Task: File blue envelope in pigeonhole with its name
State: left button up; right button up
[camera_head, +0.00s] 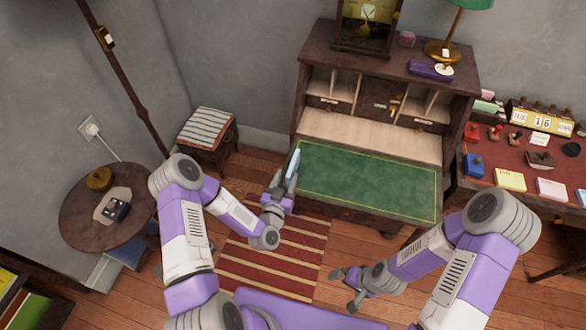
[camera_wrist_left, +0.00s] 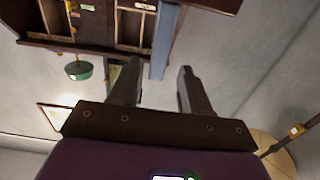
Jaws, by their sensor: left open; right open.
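A thin light-blue envelope (camera_head: 294,162) stands edge-on at the left edge of the desk's green writing surface (camera_head: 368,181). My left gripper (camera_head: 282,184) is open just below it in the head view. In the left wrist view the blue envelope (camera_wrist_left: 166,42) extends from the top toward the gap between the open fingers (camera_wrist_left: 158,82); I cannot tell whether they touch it. The pigeonholes (camera_head: 330,87) are at the back of the desk, with small labels too small to read. My right gripper (camera_head: 350,287) is open and empty, low over the floor.
A side table (camera_head: 80,222) stands at left and a striped stool (camera_head: 207,128) beside the desk. A red-topped table (camera_head: 500,165) with stamps and notes is at right. A clock (camera_head: 366,25) and green lamp (camera_head: 470,4) stand on the desk's top. The writing surface is otherwise clear.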

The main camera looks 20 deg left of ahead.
aim_at(291, 168)
pick_arm(q)
jog(key=w, duration=0.4)
jog(key=shift+w+d+f, duration=0.2)
jog(key=shift+d+f, duration=0.05)
jog(key=shift+d, duration=0.05)
jog(key=shift+c, duration=0.3)
grip_shut()
